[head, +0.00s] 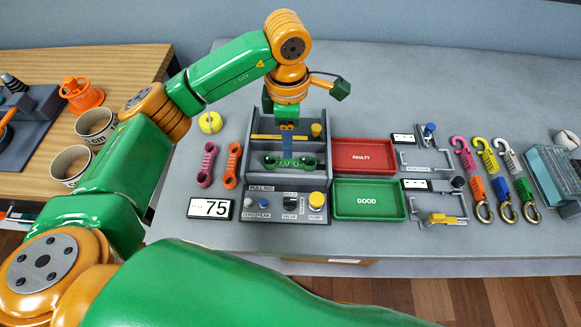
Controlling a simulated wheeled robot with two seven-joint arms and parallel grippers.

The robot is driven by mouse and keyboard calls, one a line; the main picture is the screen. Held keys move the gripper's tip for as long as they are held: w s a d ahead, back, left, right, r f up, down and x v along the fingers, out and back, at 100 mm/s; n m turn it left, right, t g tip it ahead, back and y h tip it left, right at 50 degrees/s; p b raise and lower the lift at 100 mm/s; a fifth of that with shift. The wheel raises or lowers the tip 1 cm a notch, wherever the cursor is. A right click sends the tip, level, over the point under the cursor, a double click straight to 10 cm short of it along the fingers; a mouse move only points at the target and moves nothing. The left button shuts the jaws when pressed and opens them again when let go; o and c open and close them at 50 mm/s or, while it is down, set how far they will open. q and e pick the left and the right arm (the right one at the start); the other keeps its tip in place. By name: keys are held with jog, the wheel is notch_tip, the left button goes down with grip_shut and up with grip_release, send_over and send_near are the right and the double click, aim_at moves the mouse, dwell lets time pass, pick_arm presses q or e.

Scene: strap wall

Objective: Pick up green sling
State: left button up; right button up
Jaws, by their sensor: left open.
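The green sling (274,162) lies across the lower bay of the grey pulling rig (318,213), with a dark eye showing at each end. My left gripper (287,153) reaches down into the rig from above and is open. My right gripper is not in view.
A yellow bar (268,136) crosses the rig behind. A red FAULTY tray (340,168) and a green GOOD tray (341,213) stand right of it. Several hooked straps lie far right.

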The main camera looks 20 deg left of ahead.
aim_at(287, 161)
pick_arm(q)
jog(key=shift+f+p, duration=0.35)
jog(key=shift+f, duration=0.15)
jog(key=f, duration=0.1)
jog(key=f+p, duration=0.1)
jog(key=f, duration=0.1)
jog(key=f+p, duration=0.1)
jog(key=f, duration=0.1)
jog(key=shift+s+f, duration=0.25)
jog(key=shift+s, duration=0.1)
jog(key=shift+f, duration=0.25)
jog(key=shift+w, duration=0.1)
jog(key=shift+c, duration=0.2)
